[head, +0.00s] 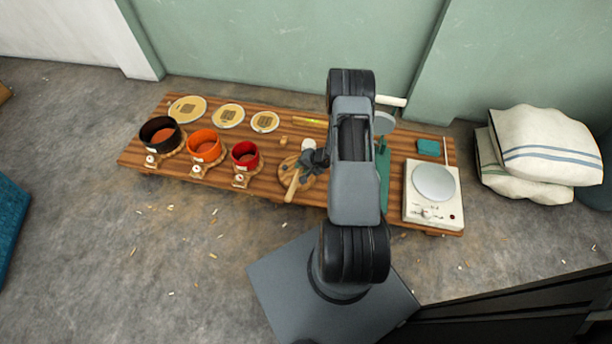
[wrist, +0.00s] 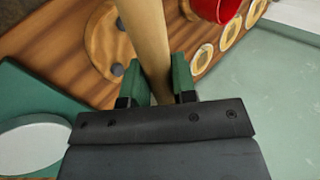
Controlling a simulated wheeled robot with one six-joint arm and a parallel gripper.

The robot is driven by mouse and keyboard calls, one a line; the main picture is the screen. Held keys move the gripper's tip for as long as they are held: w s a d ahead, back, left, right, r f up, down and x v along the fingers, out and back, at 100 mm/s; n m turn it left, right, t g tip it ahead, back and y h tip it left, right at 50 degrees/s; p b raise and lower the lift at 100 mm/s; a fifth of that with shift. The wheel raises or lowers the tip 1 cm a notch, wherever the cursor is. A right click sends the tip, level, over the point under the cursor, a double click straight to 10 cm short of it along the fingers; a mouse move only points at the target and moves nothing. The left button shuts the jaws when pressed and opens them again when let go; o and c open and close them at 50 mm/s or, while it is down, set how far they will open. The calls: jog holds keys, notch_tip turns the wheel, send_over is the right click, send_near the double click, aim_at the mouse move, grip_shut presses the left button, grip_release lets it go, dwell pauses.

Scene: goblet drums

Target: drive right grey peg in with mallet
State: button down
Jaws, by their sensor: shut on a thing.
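My gripper (head: 315,158) is shut on the mallet's pale wooden handle, which runs between the green finger pads in the wrist view (wrist: 159,80). The mallet (head: 293,184) is over a round wooden board (head: 284,165), its handle pointing to the front left in the head view. Its pale head seems to be at the far end, partly behind my gripper. The board also shows in the wrist view (wrist: 97,40), with a small dark grey peg (wrist: 117,69) left of the handle. I cannot tell which is the right grey peg or how deep either sits.
Black, orange and red drums (head: 246,156) stand on the low wooden table (head: 350,218) at left, with round skins (head: 228,116) behind. A white device with a round plate (head: 434,195) stands at right.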

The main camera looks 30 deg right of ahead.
notch_tip(320, 180, down, 7)
jog(key=s+b, duration=0.1)
jog(key=b, duration=0.3)
jog(key=shift+s+d+n+b, duration=0.25)
jog(key=shift+n+b, duration=0.05)
jog(key=shift+b, duration=0.1)
jog(key=shift+f+b, duration=0.4)
jog(key=shift+f, duration=0.35)
notch_tip(320, 180, up, 5)
jog(key=p, duration=0.5)
jog(key=shift+f, duration=0.1)
